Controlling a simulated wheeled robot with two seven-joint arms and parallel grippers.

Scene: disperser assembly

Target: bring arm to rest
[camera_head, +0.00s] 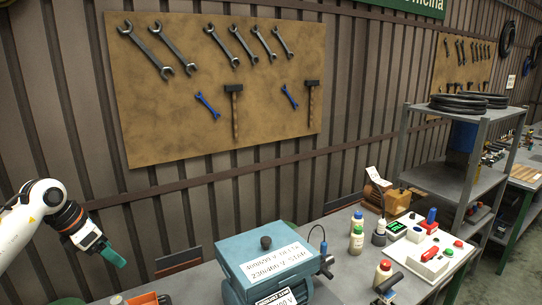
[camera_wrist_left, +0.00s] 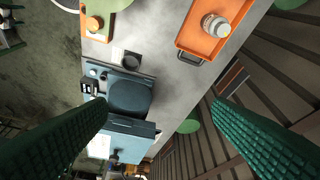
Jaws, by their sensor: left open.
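My left arm comes in from the left in the head view, with its green-fingered gripper (camera_head: 112,255) raised beside the workbench, left of the teal machine. In the left wrist view the two green fingers of the left gripper (camera_wrist_left: 160,135) are wide apart with nothing between them. The fingers hang above the bench and touch nothing that I can see. The teal machine (camera_head: 262,250) with white labels stands on the bench; it also shows below in the left wrist view (camera_wrist_left: 130,124). My right gripper is in neither view.
An orange tray (camera_wrist_left: 205,42) holds a jar (camera_wrist_left: 214,27). Bottles (camera_head: 356,240) and a control box with buttons (camera_head: 430,258) stand on the right of the bench. A tool board (camera_head: 165,120) hangs behind. A metal shelf (camera_head: 470,185) stands at the right. Air around the left gripper is clear.

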